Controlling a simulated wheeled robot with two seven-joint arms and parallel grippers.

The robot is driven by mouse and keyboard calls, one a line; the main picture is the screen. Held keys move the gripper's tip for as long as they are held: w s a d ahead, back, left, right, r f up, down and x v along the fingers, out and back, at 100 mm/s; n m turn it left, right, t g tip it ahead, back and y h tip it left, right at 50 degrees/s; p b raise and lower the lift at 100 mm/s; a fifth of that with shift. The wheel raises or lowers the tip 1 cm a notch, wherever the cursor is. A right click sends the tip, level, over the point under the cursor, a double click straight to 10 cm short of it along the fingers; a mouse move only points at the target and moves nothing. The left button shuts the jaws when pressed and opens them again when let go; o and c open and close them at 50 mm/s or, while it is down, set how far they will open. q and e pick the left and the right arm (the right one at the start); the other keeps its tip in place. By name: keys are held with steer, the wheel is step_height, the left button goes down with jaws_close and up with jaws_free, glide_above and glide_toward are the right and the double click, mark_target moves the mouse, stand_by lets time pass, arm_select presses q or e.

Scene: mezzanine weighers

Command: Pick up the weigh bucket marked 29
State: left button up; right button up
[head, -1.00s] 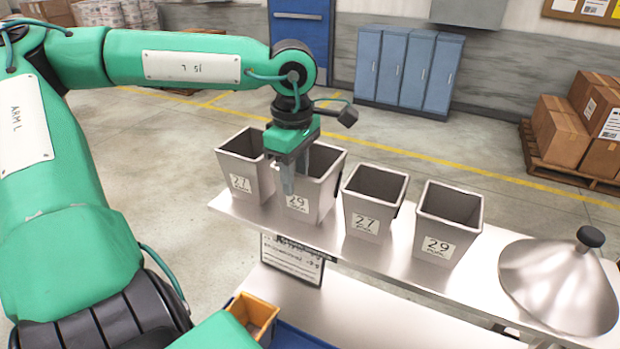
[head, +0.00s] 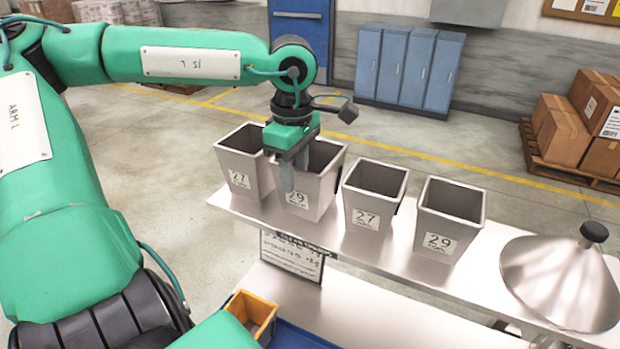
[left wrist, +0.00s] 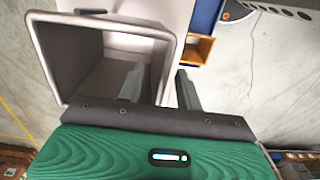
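Two grey metal weigh buckets are marked 29: one second from left (head: 318,192), one at the right end of the row (head: 450,218). My left gripper (head: 294,172) points down at the second-from-left one, with its fingers astride the label-side wall. In the left wrist view, one finger is inside this bucket (left wrist: 52,62) and the other outside, with the rim between them. The left gripper (left wrist: 160,90) is open, with gaps beside the wall. The bucket stands upright on the shelf. My right gripper is not in view.
Buckets marked 27 stand at the left end (head: 240,178) and third in the row (head: 366,215), close beside the 29s. They share a narrow metal shelf (head: 400,258). A metal cone with a black knob (head: 560,280) is at right. An orange bin (head: 262,312) sits below.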

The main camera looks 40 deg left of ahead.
arm_select(q)
jaws_close()
steer(key=shift+s, duration=0.1)
stand_by(1.3)
